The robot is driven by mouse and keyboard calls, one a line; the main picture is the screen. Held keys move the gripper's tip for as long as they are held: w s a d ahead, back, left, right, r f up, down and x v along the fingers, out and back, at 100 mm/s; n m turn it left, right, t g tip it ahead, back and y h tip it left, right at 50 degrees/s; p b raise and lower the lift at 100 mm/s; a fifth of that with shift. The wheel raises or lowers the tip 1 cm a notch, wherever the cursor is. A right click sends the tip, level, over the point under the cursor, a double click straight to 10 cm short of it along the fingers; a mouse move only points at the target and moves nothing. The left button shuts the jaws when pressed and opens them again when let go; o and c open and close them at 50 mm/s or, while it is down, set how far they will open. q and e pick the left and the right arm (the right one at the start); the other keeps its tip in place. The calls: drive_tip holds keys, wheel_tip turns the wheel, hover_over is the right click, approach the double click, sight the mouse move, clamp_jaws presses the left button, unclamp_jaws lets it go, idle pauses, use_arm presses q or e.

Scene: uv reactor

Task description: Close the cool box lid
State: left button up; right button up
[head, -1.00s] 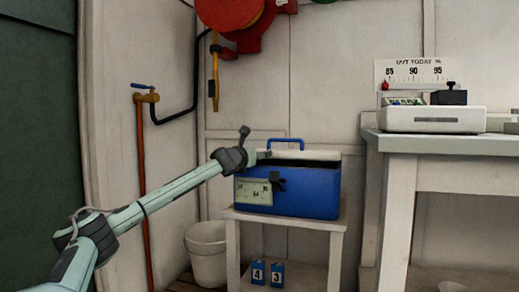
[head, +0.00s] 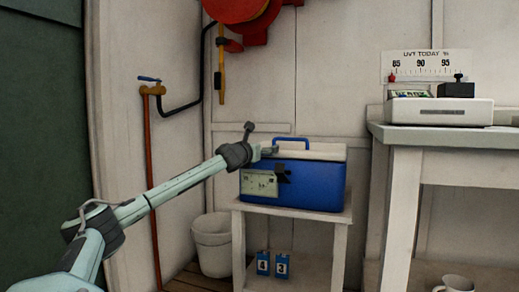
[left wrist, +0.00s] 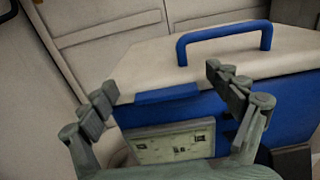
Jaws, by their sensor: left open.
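The cool box (head: 315,185) is blue with a pale lid (head: 325,150) and a blue handle (head: 291,140). It stands on a small white stand. In the head view the lid lies flat along the top of the box, with no dark gap showing. My left gripper (head: 268,151) is at the lid's left front edge. In the left wrist view the left gripper (left wrist: 165,92) is open, its fingers spread above the front of the box near the lid's edge. Whether a finger touches the lid is unclear. My right gripper is not in view.
The white stand (head: 292,213) holds two blue numbered blocks (head: 272,264) on its lower shelf. A white bucket (head: 213,245) stands left of it. A workbench (head: 450,138) with a scale (head: 440,112) is at right. A pipe with a tap (head: 152,90) runs down the left wall.

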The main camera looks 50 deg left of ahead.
use_arm(q)
drive_tip(key=shift+r, duration=0.1)
wheel_tip(320, 180, up, 10)
idle(0.4)
drive_tip(key=shift+d, duration=0.1)
idle(0.5)
